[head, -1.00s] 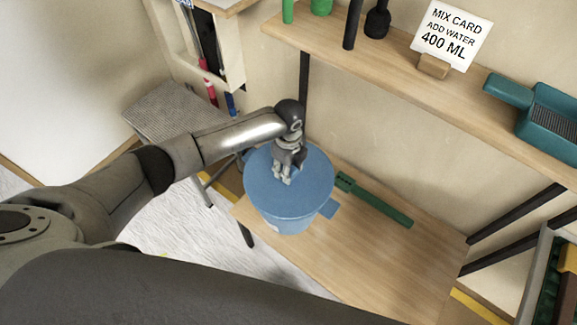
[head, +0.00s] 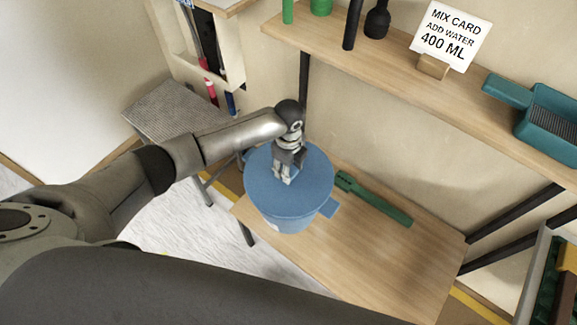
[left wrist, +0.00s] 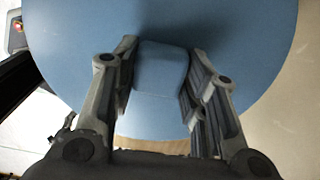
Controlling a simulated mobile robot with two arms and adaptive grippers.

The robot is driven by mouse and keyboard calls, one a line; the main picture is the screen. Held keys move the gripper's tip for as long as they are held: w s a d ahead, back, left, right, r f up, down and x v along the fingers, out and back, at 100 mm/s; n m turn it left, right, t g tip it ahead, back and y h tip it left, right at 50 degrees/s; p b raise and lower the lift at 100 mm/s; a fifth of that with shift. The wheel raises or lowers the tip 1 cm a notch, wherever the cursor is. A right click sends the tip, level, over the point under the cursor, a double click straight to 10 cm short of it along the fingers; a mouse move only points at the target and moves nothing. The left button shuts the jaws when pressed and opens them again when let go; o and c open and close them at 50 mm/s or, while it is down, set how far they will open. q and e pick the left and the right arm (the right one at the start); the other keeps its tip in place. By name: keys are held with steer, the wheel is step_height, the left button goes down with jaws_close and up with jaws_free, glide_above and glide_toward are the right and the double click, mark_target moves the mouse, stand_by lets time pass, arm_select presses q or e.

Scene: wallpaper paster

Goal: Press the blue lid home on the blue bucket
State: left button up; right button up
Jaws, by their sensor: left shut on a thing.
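The blue bucket (head: 283,222) stands on the left part of the lower wooden board. The round blue lid (head: 258,188) lies over its top and covers the opening. I cannot tell whether the lid's rim is fully seated. My left gripper (head: 282,179) points down at the middle of the lid. In the left wrist view its fingers (left wrist: 160,97) are shut on the lid's raised blue grip (left wrist: 161,70), with the flat lid (left wrist: 250,35) spreading around. My right gripper is not in view.
A green long-handled tool (head: 380,203) lies right of the bucket on the board (head: 385,255), which has free room in front. An upper shelf (head: 400,60) holds a mix card (head: 452,33) and a teal tray (head: 550,120). A grey stool (head: 170,115) stands left behind my arm.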

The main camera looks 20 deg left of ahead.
arm_select(q)
steer(key=shift+f+b, duration=0.7)
steer(key=shift+f, duration=0.5)
steer(key=o, duration=1.2)
steer(key=shift+c, duration=0.2)
step_height(320, 180, up, 12)
steer(key=shift+f, duration=0.1)
